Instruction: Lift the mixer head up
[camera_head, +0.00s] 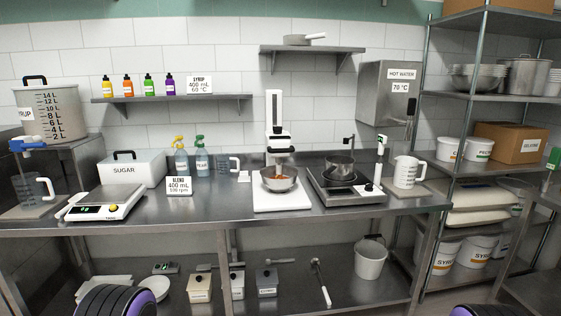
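The mixer stands near the middle of the steel counter. It has a white base plate (283,203), a tall white column (273,107) and a dark and white mixer head (279,143). The head sits low on the column, and its shaft reaches down into a metal bowl (280,184) on the base. How deep the shaft's lower end goes is hidden in the bowl. Neither of my grippers shows in the head view.
Right of the mixer, a hot plate (346,195) carries a pot (339,166). To the left stand a "BLEND 400 mL" sign (179,187), spray bottles and a scale (104,204). A wall shelf (312,49) hangs above the mixer. The counter before the sign is clear.

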